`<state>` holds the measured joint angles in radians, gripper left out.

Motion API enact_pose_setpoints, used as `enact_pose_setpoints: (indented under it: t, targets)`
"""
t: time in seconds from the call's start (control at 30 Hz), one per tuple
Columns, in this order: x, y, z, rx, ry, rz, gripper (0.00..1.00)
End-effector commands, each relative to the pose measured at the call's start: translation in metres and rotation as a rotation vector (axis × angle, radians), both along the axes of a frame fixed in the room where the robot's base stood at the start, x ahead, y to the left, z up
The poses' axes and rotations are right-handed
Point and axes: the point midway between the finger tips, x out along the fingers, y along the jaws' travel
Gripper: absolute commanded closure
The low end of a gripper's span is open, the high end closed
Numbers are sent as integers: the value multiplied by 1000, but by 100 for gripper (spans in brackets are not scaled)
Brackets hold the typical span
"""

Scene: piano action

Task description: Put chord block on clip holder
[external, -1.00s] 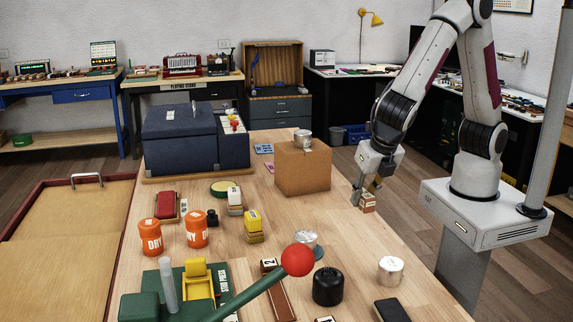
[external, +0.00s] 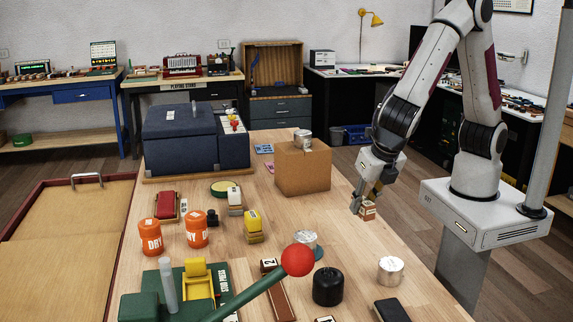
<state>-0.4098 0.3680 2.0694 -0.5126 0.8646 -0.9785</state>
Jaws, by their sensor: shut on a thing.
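My gripper (external: 363,206) points down near the right edge of the table, shut on a small tan block with reddish-brown marks (external: 368,211), which I take to be the chord block. The fingers partly hide it. It is low over the table; I cannot tell whether it touches the surface. I cannot tell for certain which thing is the clip holder. A yellow-topped piece (external: 253,225) and a white-topped piece (external: 235,200) stand upright to the left, well apart from my gripper.
A cardboard box (external: 303,170) with a tin (external: 303,139) on it stands left of my gripper. A black weight (external: 328,287), a silver tin (external: 390,270) and a red-knobbed lever (external: 298,260) are at the front. Orange tubs (external: 196,229) stand left. Bare wood surrounds the gripper's front side.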

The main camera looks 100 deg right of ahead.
Motion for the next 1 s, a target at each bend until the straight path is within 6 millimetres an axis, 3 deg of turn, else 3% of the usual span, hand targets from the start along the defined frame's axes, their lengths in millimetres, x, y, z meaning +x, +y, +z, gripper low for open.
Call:
enact_pose_setpoints:
  t: [0.27,0.6,1.0]
  targets:
    - [41,50,8,1,-2,130,100]
    - [93,115,30,2,-3,419,100]
    - [136,162,62,1,-2,745,100]
